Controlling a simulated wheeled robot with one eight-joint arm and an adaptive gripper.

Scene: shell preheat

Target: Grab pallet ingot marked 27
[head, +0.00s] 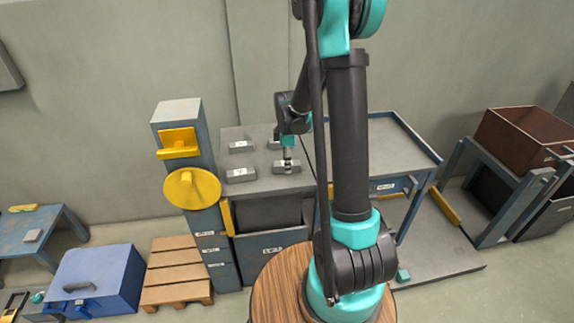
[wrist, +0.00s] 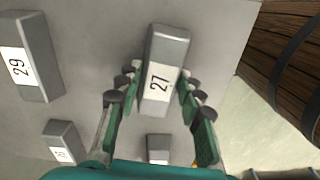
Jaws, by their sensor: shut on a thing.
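The grey ingot marked 27 (wrist: 168,55) lies between my two fingers in the wrist view, its white label facing up. My gripper (wrist: 152,92) is shut on its sides, and the ingot's far end sticks out beyond the fingertips. In the head view my gripper (head: 288,160) points down on this ingot (head: 279,168), at the front right of the grey table top. I cannot tell whether the ingot is clear of the surface.
Ingot 29 (wrist: 28,55) lies to the left. Two more ingots (wrist: 62,140) (wrist: 158,146) lie nearer the palm side, their marks unclear. A yellow disc and bracket on a post (head: 192,188) stand left of the table (head: 262,183). A blue-framed table (head: 395,150) stands right.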

